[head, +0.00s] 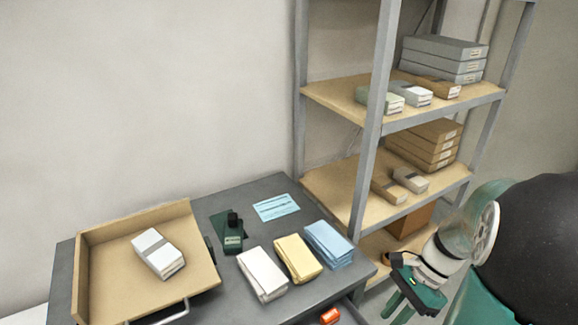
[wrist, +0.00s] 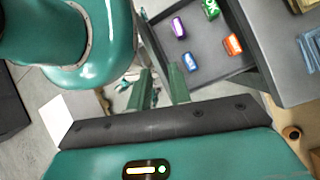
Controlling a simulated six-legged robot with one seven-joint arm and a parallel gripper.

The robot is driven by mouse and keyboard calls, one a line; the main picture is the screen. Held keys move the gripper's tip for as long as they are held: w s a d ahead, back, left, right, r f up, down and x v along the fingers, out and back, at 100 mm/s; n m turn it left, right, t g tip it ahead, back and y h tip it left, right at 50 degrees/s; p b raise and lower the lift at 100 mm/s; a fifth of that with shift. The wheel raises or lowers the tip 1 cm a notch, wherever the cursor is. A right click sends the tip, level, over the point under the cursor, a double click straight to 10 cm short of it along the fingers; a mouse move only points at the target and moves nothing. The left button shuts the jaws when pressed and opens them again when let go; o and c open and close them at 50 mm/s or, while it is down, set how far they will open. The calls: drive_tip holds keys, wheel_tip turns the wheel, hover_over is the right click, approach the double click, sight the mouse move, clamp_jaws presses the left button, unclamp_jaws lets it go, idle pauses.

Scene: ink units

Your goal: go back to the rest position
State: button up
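My gripper (head: 402,306) is at the lower right in the head view, to the right of the grey desk and in front of the shelf rack. In the wrist view my gripper (wrist: 163,88) shows two green fingers with a gap between them and nothing held. My teal arm with its dark joint fills the right edge of the head view. The fingertips are partly cut off by the head view's lower edge.
An open drawer (wrist: 205,72) holds purple, green and orange ink units. The metal shelf rack (head: 368,130) with boxes stands close behind my gripper.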

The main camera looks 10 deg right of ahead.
drive_tip(key=a+r+n+t+h, duration=0.6)
drive_tip(key=a+r+n+t, duration=0.1)
drive_tip(key=a+r+n, duration=0.7)
wheel_tip(320, 180, up, 2)
drive_tip(key=n, duration=0.3)
drive_tip(key=shift+w+n+t, duration=0.3)
drive_tip(key=shift+w+n, duration=0.05)
drive_tip(key=shift+n, duration=0.05)
